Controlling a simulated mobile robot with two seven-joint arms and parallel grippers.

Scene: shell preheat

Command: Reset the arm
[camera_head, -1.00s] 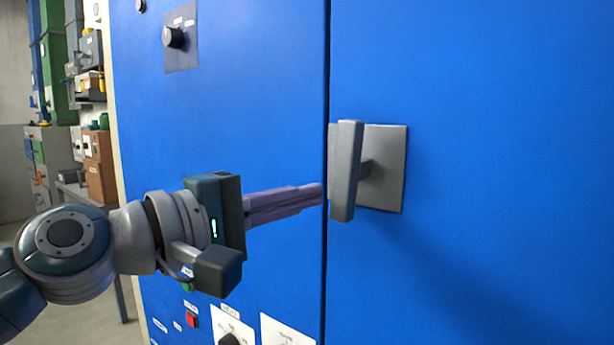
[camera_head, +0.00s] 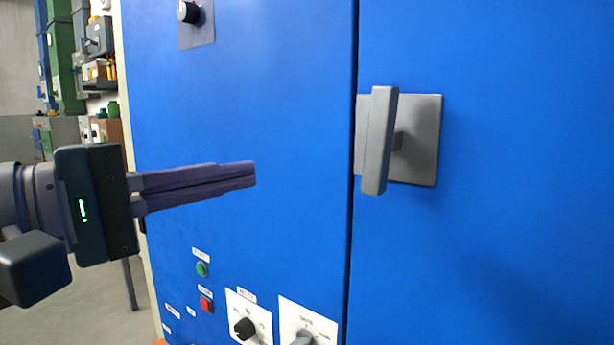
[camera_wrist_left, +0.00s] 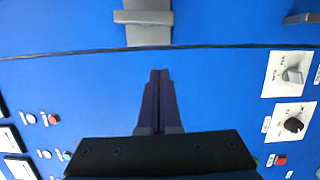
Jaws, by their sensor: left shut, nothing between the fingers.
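My left gripper (camera_head: 253,174) reaches in from the left in the head view. Its two fingers lie together with nothing between them. It is in front of the blue cabinet's left panel, apart from the grey door handle (camera_head: 378,140), which stands to the right, tilted slightly from upright. In the left wrist view the shut fingers (camera_wrist_left: 159,74) point toward the door seam, and the handle (camera_wrist_left: 144,17) shows beyond it at the top. My right gripper is in neither view.
The blue cabinet (camera_head: 290,230) fills most of the head view. Low on it are a green button (camera_head: 202,269), a red button (camera_head: 206,304), a black knob (camera_head: 244,328) and a grey switch (camera_head: 303,338). Another knob (camera_head: 188,12) is at upper left. Shelves with boxes stand at far left.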

